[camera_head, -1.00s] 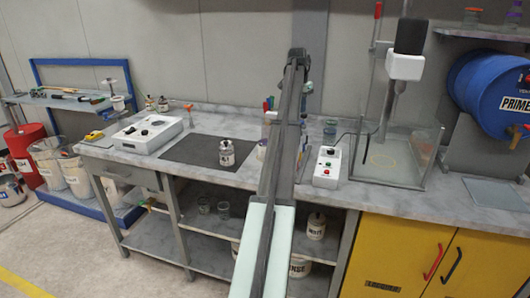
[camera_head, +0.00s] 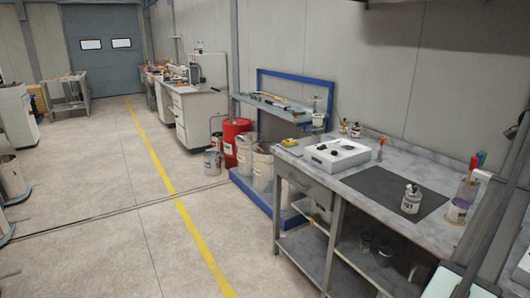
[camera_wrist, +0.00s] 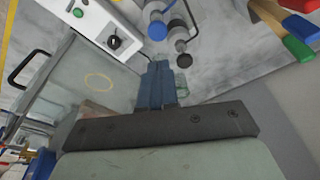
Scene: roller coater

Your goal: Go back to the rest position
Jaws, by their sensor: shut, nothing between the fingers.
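My gripper (camera_wrist: 160,88) shows in the wrist view as two blue fingers pressed together below a dark bracket. Nothing is between them. They hang over a grey marbled worktop, with small capped containers (camera_wrist: 157,28) just beyond the tips. In the head view my arm rises along the right edge, partly cut off by the frame. I cannot make out the fingertips there.
The workbench (camera_head: 432,250) carries a white device (camera_head: 336,152), a dark mat (camera_head: 384,184) and a labelled jar (camera_head: 411,200). A red drum (camera_head: 235,140) and buckets (camera_head: 262,168) stand left of it. The floor (camera_head: 110,235) at left is open. A white switch box (camera_wrist: 110,38) shows in the wrist view.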

